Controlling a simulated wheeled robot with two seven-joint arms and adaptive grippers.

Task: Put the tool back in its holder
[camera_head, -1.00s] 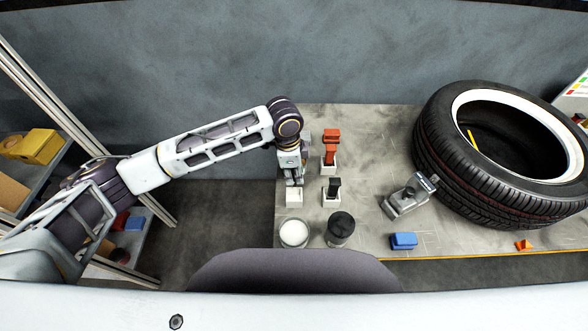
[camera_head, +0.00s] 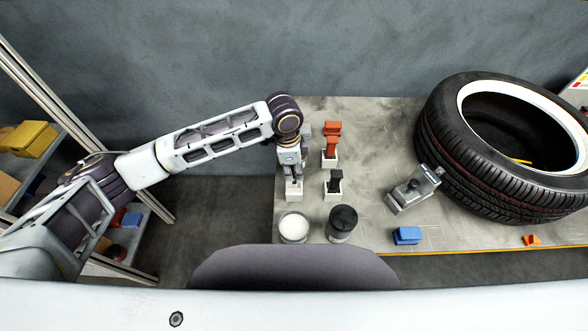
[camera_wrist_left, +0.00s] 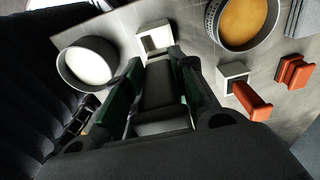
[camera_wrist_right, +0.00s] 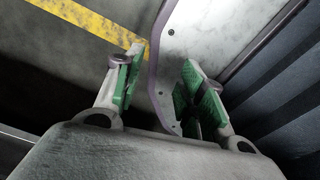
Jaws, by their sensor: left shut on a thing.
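My left gripper (camera_head: 293,172) points down over the left end of the table, above a small white holder (camera_head: 293,192). In the left wrist view its green-padded fingers are shut on a dark grey tool (camera_wrist_left: 160,88). A white square holder (camera_wrist_left: 155,38) shows just beyond the tool's end; I cannot tell whether the tool touches it. Beside it stand a white holder with a black tool (camera_head: 335,182) and one with a red tool (camera_head: 331,140). My right gripper (camera_wrist_right: 158,85) shows only in its wrist view, open and empty.
A cup with white contents (camera_head: 293,227) and a black cup (camera_head: 342,221) stand at the front. A grey device (camera_head: 412,190), a blue block (camera_head: 408,235) and a large tyre (camera_head: 505,150) are to the right. A shelf (camera_head: 60,150) stands at the left.

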